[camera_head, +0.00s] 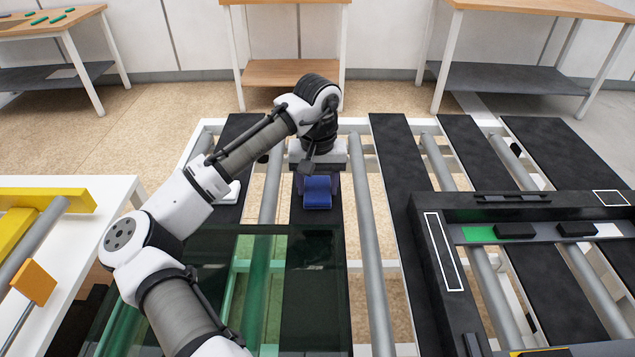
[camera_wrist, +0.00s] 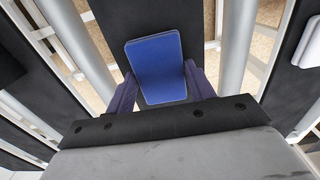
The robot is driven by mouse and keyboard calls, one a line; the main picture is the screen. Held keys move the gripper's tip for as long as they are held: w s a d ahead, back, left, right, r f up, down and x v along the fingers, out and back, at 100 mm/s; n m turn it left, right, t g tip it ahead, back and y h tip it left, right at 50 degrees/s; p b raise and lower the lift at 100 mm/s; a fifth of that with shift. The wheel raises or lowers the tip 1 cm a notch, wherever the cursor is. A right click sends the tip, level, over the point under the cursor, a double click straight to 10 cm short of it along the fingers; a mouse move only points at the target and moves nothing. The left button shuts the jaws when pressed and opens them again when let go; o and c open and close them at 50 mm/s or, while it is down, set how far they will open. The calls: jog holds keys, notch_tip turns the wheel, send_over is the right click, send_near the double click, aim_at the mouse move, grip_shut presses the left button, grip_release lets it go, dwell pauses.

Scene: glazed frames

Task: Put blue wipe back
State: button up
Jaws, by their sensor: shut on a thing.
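The blue wipe (camera_head: 317,193) is a small blue block or pad with a flat top, below the end of my arm in the head view. In the wrist view the blue wipe (camera_wrist: 157,68) sits between the two dark purple fingers of my gripper (camera_wrist: 158,92). My gripper (camera_head: 318,184) is shut on it, over a black strip (camera_head: 314,216) of the rack. The lower part of the wipe is partly hidden, and I cannot tell whether it touches the strip.
A dark green glass pane (camera_head: 255,290) lies in front, below my arm. A white item (camera_head: 231,193) lies left of my gripper. A black frame (camera_head: 435,240) with small parts stands at right. Grey rollers (camera_head: 373,270) and black strips alternate, with gaps between them.

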aim_at(318, 188)
jog(key=o, duration=0.9)
jog(key=shift+f, duration=0.1)
jog(key=shift+o, duration=0.2)
notch_tip(318, 188, up, 12)
jog(key=shift+r+b, duration=0.2)
jog(key=shift+b, duration=0.15)
